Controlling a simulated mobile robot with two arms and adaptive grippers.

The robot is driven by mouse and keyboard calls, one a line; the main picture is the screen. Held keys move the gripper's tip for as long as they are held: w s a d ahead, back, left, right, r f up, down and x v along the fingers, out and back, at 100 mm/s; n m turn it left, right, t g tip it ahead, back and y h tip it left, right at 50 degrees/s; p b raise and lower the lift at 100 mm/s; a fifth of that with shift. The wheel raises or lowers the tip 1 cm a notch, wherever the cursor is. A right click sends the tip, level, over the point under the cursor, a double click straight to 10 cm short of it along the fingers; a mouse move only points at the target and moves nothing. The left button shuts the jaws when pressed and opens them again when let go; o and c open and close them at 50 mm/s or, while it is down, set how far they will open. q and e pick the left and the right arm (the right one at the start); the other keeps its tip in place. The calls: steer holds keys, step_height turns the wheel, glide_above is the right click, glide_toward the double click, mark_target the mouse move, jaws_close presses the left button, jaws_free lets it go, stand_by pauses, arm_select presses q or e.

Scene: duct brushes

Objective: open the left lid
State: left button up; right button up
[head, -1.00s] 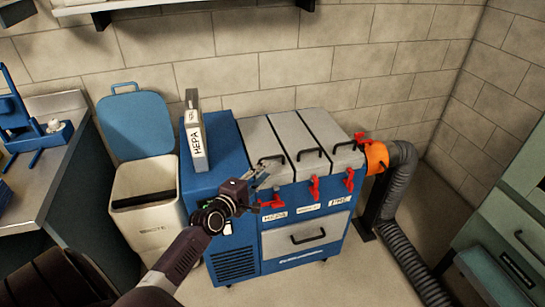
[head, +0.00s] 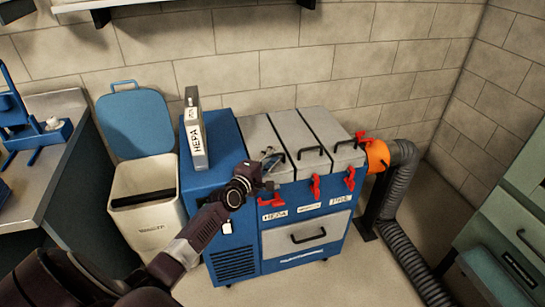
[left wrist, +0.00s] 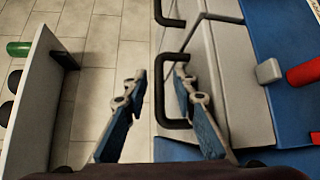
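The left lid (head: 257,130) is the leftmost of three grey lids on the blue machine (head: 215,185). It looks closed, lying level with its neighbours. Its black handle (head: 279,153) is partly hidden by my left gripper (head: 270,162) in the head view. In the left wrist view, the left gripper (left wrist: 160,74) is open. Its two fingers show on either side of a black handle bar (left wrist: 159,92), with gaps visible to both. I cannot tell how deep the bar sits between them. The red latch (head: 271,201) below the left lid hangs outward. My right gripper is not in view.
Red latches (head: 315,187) front the other lids. An orange collar and grey hose (head: 403,165) are at the right.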

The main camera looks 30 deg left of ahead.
arm_select(q)
jaws_close()
stand_by(0.3)
